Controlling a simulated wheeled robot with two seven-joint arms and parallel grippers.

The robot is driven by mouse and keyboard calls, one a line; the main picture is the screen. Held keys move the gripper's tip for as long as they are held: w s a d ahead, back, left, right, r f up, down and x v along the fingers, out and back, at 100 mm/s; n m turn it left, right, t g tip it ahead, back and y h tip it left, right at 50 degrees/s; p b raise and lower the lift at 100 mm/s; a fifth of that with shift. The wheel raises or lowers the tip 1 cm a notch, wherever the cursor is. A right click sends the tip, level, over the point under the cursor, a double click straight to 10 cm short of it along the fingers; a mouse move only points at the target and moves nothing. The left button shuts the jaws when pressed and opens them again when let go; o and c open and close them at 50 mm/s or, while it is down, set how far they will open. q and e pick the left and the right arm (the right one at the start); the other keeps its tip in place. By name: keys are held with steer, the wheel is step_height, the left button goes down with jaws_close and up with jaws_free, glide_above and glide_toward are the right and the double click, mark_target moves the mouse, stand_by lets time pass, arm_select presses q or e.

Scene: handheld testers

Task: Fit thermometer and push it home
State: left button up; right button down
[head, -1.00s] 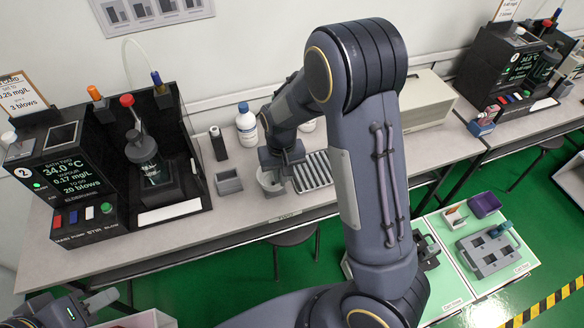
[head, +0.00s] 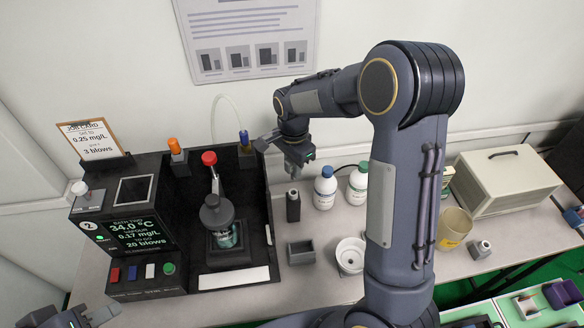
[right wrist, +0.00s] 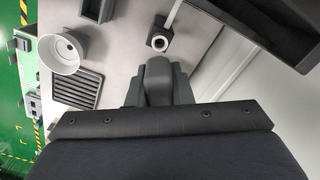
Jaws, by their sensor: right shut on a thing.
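My right gripper (head: 294,168) is above the bench, right of the black tester (head: 140,265). Its jaws are closed on a small grey piece, mostly hidden; I cannot tell whether this is the thermometer. The right wrist view shows the grey fingers (right wrist: 158,82) near a black holder with a pale ring (right wrist: 160,40). A dark-capped bottle (head: 217,212) stands in the tester's bay. Behind the bottle is a red cap (head: 209,158), with orange (head: 172,144) and blue (head: 244,137) tops to either side. My left gripper (head: 95,315) is at the lower left, partly cut off.
The black holder (head: 293,207), a grey box (head: 301,252) and a white cup (head: 350,257) stand right of the tester. Two bottles (head: 325,188) stand behind them. A beige case (head: 508,182) is at the right. A slotted rack (right wrist: 75,90) shows in the right wrist view.

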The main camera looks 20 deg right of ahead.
mark_target(293, 179)
steer(key=shift+f, duration=0.1)
steer(key=shift+f+b, duration=1.7)
steer(key=shift+f, duration=0.55)
steer(key=shift+f+b, duration=1.3)
steer(key=shift+f, duration=0.55)
steer(key=c, duration=1.2)
jaws_free()
steer(key=shift+r, duration=0.1)
step_height(293, 179, up, 7)
steer(key=shift+f, duration=0.15)
steer(key=shift+r, duration=0.5)
